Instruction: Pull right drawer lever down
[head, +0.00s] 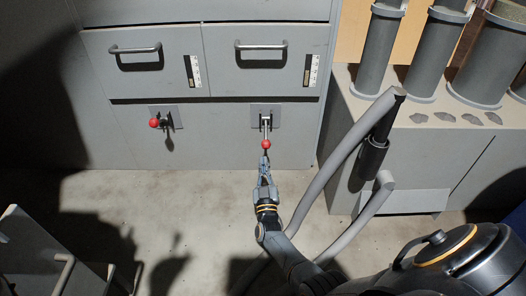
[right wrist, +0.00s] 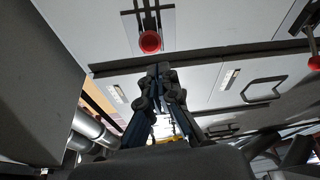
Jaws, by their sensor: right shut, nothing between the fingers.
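The right drawer lever (head: 266,130) hangs from a grey plate below the right drawer, with its red knob (head: 266,144) at the lower end. The knob also shows in the right wrist view (right wrist: 150,41). My right gripper (head: 265,160) is shut and empty, just below the knob in the head view. In the right wrist view its closed fingertips (right wrist: 160,70) lie close to the knob with a small visible gap. I cannot tell the exact depth between them. My left gripper is not in view.
Another lever with a red knob (head: 155,122) sits under the left drawer (head: 145,62). The right drawer (head: 262,60) looks closed. A grey bench (head: 440,150) with several cylinders stands at the right. Another cabinet (head: 45,255) is at the lower left. Open floor lies between.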

